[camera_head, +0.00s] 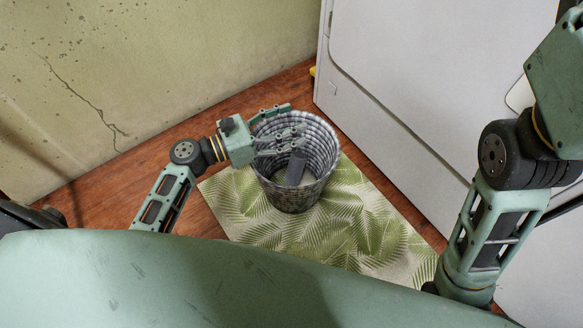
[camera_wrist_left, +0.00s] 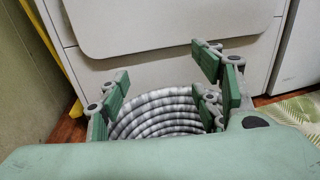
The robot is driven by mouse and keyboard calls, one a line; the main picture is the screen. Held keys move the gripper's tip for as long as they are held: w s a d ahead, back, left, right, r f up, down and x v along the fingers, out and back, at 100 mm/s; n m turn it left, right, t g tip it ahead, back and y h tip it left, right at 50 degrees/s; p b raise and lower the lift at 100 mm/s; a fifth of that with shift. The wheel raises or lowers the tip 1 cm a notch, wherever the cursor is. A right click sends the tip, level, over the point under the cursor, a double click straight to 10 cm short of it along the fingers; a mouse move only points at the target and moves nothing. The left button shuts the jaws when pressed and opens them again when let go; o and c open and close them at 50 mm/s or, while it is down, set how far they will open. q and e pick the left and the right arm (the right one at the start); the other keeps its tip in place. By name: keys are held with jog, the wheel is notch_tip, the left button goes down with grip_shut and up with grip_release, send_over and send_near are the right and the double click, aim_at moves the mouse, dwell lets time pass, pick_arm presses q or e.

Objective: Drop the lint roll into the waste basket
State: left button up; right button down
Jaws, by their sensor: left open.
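The waste basket (camera_head: 323,150) is grey and white with ridged walls. It stands upright on a leaf-patterned mat, and its ribbed inner wall also shows in the left wrist view (camera_wrist_left: 155,112). A dark grey cylinder, which looks like the lint roll (camera_head: 295,168), is inside the basket, tilted against its inner wall. My left gripper (camera_head: 288,128) is over the basket's mouth with its fingers spread, empty and apart from the roll. Its fingers also frame the basket in the left wrist view (camera_wrist_left: 165,95). My right arm is at the right; its gripper is out of view.
The leaf-patterned mat (camera_head: 345,225) lies on a reddish wood floor (camera_head: 110,195). A white appliance (camera_head: 420,80) stands close behind and right of the basket. A cracked, stained wall (camera_head: 130,70) runs along the left. Bare floor shows between wall and mat.

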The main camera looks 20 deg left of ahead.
pick_arm(q)
jog(key=v, duration=1.2)
jog(key=shift+w+d, duration=0.1)
